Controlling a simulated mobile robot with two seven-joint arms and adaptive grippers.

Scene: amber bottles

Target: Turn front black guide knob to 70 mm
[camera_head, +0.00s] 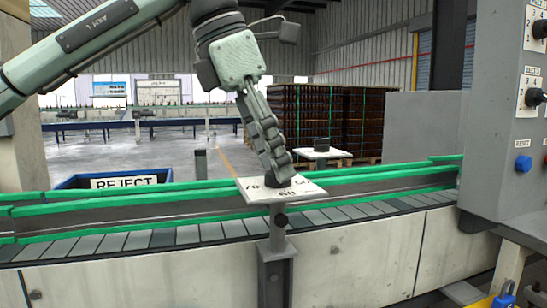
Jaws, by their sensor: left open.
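The front black guide knob (276,184) sits on a pale square dial plate (308,193) on a post at the near side of the conveyor. The plate has black number marks; "60" reads at its front edge, and the others are partly hidden. My left gripper (280,170) points down from above with its fingertips at the knob. It is open and covers most of the knob, so the knob's pointer is hidden. I cannot tell whether the fingers touch the knob. My right gripper is not in view.
A second black knob (321,143) on a pale plate stands behind the conveyor. Green guide rails (130,195) run along the slatted belt (110,243). A blue REJECT bin (75,182) is behind at left. A grey control cabinet (497,130) with dials stands at right.

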